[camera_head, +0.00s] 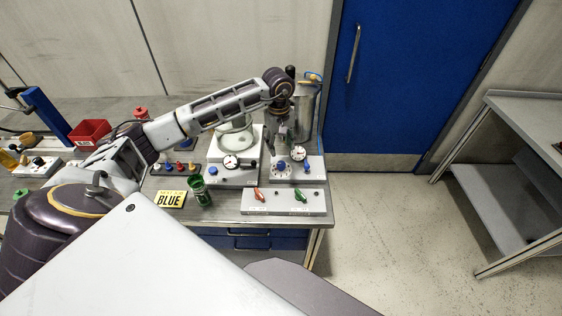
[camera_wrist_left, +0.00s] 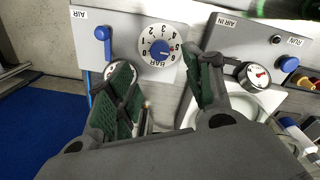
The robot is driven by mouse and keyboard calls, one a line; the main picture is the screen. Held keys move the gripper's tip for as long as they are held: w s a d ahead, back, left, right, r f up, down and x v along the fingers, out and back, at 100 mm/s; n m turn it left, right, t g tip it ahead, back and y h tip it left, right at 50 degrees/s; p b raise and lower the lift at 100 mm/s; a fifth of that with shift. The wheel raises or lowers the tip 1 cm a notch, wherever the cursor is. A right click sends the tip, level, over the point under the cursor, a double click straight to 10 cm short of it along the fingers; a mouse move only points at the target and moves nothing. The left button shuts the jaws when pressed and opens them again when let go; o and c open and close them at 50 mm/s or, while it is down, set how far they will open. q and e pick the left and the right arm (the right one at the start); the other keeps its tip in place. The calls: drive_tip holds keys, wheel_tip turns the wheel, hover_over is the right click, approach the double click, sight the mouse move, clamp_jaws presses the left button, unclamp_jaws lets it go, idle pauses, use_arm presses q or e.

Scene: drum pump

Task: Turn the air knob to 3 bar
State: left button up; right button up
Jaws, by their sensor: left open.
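The air knob (camera_wrist_left: 158,46) is a blue knob on a white dial marked with numbers and BAR, on the grey AIR panel (camera_wrist_left: 125,22). In the head view the knob (camera_head: 282,168) sits on the panel at the right of the bench. Its exact setting is hard to read. My left gripper (camera_head: 281,138) is just behind and above the knob in the head view. In the left wrist view its two green-padded fingers (camera_wrist_left: 164,78) are apart with nothing between them, and the dial shows beyond the tips. My right gripper is not in view.
A blue lever (camera_wrist_left: 102,38) is beside the dial, and a gauge (camera_head: 298,153) stands close behind it. Another gauge (camera_head: 231,162) is on the AIR IN panel.

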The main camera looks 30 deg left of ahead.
sight(281, 163)
use_arm(q)
drive_tip(key=shift+w+d+f+p, duration=0.1)
drive_tip(key=shift+f+p, duration=0.65)
drive_tip(key=shift+f, duration=3.95)
drive_tip(key=c, duration=1.1)
drive_tip(key=shift+o, duration=0.2)
